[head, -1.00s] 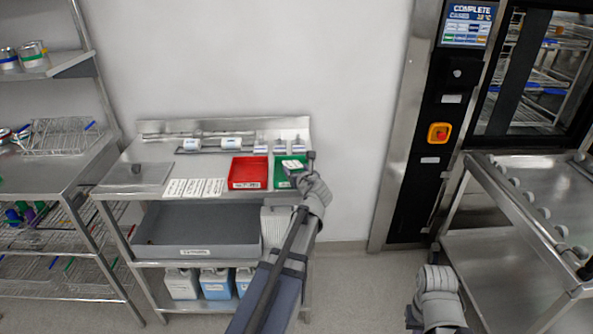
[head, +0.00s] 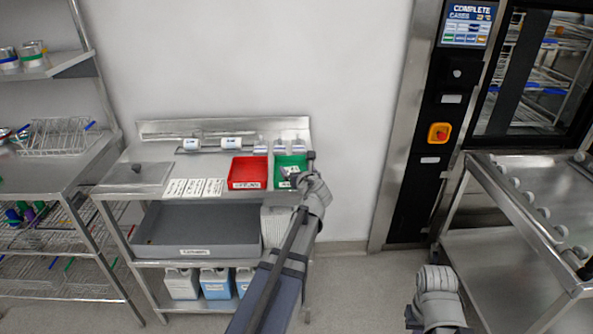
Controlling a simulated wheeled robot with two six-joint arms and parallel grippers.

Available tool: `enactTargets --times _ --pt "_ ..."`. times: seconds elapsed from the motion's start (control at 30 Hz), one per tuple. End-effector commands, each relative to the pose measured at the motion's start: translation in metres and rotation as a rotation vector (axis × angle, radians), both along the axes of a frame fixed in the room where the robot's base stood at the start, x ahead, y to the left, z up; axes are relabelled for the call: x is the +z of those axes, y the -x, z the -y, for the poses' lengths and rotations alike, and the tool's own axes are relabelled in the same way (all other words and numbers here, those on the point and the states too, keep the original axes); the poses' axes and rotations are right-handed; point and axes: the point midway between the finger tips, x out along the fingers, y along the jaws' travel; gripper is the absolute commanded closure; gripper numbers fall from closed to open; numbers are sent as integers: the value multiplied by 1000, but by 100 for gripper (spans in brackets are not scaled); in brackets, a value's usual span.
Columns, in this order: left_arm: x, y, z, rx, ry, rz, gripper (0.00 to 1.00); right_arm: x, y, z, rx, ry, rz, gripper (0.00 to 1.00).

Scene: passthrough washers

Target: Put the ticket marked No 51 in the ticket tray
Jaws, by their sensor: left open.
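My left gripper (head: 299,170) is open over the green tray (head: 282,161) at the right end of the steel bench. A small white ticket (head: 287,184) with dark marks shows in the front part of the green tray, just below the gripper and partly hidden by it. It appears to be out of the jaws. Its number is too small to read. Several other white tickets (head: 195,188) lie in a row on the bench front, left of the red tray (head: 248,173). Only part of my right arm shows at the lower right; its gripper is out of view.
A clear sheet or lid (head: 140,174) with a dark knob lies on the bench's left end. A grey bin (head: 197,229) sits on the shelf below, with several jugs (head: 215,283) lower down. A steel trolley (head: 520,200) stands at the right by the washer.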

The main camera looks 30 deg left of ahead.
Motion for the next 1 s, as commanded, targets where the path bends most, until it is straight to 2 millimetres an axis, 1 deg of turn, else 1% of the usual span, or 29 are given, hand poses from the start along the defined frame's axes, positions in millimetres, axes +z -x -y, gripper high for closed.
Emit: enactTargets --times 0.17,0.5,0.57,0.67,0.9,1.0 --pt "5 10 9 -1 0 0 0 5 0 0 0 0 0 100" --pt "22 47 44 -1 0 0 0 22 0 0 0 0 0 100" --pt "23 51 48 -2 0 0 0 23 0 0 0 0 0 100" --pt "24 54 52 -1 0 -1 0 24 0 0 0 0 0 100" --pt "23 53 52 0 0 0 0 23 0 0 0 0 0 100" --pt "21 55 56 16 41 16 0 25 0 0 0 0 0 100"
